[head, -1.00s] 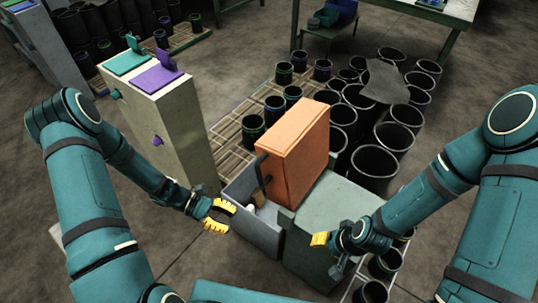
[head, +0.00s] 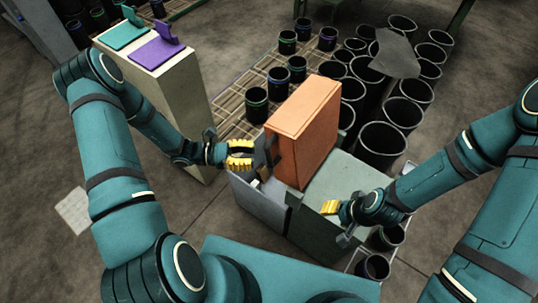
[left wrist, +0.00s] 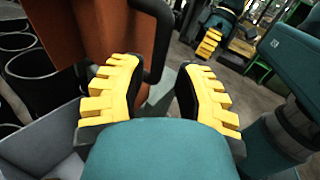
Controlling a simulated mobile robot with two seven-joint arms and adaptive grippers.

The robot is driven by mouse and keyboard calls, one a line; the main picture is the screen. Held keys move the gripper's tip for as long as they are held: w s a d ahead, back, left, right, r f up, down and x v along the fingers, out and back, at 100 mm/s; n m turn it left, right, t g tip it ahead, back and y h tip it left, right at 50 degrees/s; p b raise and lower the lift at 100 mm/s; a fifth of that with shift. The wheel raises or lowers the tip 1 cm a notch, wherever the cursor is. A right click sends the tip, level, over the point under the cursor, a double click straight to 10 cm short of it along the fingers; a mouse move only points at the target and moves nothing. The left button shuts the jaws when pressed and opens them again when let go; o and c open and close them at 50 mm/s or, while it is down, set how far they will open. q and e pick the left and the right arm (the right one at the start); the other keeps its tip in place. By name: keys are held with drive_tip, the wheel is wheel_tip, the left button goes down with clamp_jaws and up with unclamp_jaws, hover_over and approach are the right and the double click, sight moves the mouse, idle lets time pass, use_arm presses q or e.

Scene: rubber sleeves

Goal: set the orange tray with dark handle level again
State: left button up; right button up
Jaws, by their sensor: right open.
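The orange tray (head: 308,128) stands on edge, steeply tipped, by the grey bin (head: 262,205) and the green box (head: 340,190). Its dark handle (head: 273,152) is on its left side and also shows in the left wrist view (left wrist: 162,40), with the orange tray (left wrist: 108,28) behind it. My left gripper (head: 242,154) is just left of the handle. In the left wrist view its yellow fingers (left wrist: 160,70) are spread, with the handle beyond them; I cannot tell whether they touch. My right gripper (head: 332,208) is open and empty above the green box's front.
A tall pale cabinet (head: 160,100) with green and purple flaps stands at the left. Several black tubes (head: 384,140) crowd the right and back, with a grey sheet (head: 395,52) over some.

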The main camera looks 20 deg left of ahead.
sight(269, 156)
use_arm(q)
drive_tip(key=x, duration=0.5)
drive_tip(key=shift+w+d, duration=0.1)
drive_tip(key=shift+d, duration=0.2)
drive_tip(key=shift+o, duration=0.2)
clamp_jaws()
